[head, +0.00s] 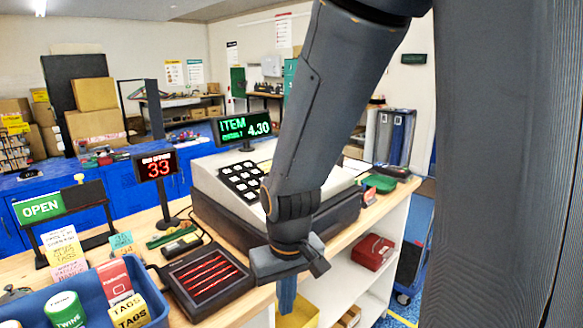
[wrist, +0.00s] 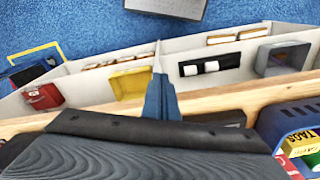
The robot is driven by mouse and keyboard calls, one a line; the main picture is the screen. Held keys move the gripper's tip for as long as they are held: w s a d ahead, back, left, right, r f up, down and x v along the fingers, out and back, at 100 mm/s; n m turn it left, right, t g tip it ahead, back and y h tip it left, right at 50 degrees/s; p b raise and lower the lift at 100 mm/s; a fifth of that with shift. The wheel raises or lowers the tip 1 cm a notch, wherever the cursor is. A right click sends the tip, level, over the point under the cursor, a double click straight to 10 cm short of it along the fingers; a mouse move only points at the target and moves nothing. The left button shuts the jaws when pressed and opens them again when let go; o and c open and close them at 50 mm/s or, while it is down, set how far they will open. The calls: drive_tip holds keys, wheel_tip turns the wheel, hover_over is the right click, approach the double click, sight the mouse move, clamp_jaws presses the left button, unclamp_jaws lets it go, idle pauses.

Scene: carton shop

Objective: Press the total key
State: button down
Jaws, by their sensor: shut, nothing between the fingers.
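The cash register (head: 215,195) stands on the wooden counter with a sloped keypad (head: 240,182) of dark keys with white tops. My arm crosses in front of its right part and hides some of it. I cannot read which key is the total key. The register display (head: 243,128) reads "ITEM" and 4.30 in green. My gripper (head: 287,302) points down at the counter's front edge, in front of and below the keypad, apart from the keys. In the wrist view my gripper (wrist: 160,92) shows its blue fingers shut together and empty, with open shelves beyond.
A scanner plate with red lines (head: 208,278) lies left of my gripper. A small sign reading 33 (head: 156,166) stands behind it. A blue crate (head: 90,310) with goods is at front left. Shelves below hold a yellow bin (wrist: 130,84) and a red box (wrist: 43,97).

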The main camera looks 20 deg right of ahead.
drive_tip(key=w+d+r+n+t+p, duration=0.1)
drive_tip(key=w+d+r+p, duration=0.15)
drive_tip(key=r+p, duration=0.35)
drive_tip(key=w+d+r+n+t+p, duration=0.1)
drive_tip(key=w+r+n+t+p, duration=0.15)
drive_tip(key=r+p, duration=0.35)
drive_tip(key=w+d+r+n+t, duration=0.2)
drive_tip(key=w+d+r+n, duration=0.3)
drive_tip(key=w+n, duration=0.2)
drive_tip(key=w+d+r+n+t, duration=0.2)
drive_tip(key=w+d+r+n, duration=0.2)
drive_tip(key=w+d+n, duration=0.2)
drive_tip(key=w+d+r+n+t+b, duration=0.1)
drive_tip(key=w+d+r+n+t, duration=0.2)
drive_tip(key=w+n, duration=0.6)
drive_tip(key=w+d+r, duration=0.2)
drive_tip(key=w, duration=0.1)
drive_tip(key=shift+w+d+r, duration=0.2)
drive_tip(key=shift+d+r, duration=0.15)
drive_tip(key=shift+f, duration=0.1)
drive_tip(key=f+b, duration=0.2)
drive_tip(key=w+f+b, duration=0.1)
drive_tip(key=f+b, duration=0.5)
drive_tip(key=shift+w+a+f, duration=0.25)
drive_tip(key=shift+w+a, duration=0.05)
drive_tip(key=shift+w, duration=0.1)
drive_tip(key=shift+b, duration=0.3)
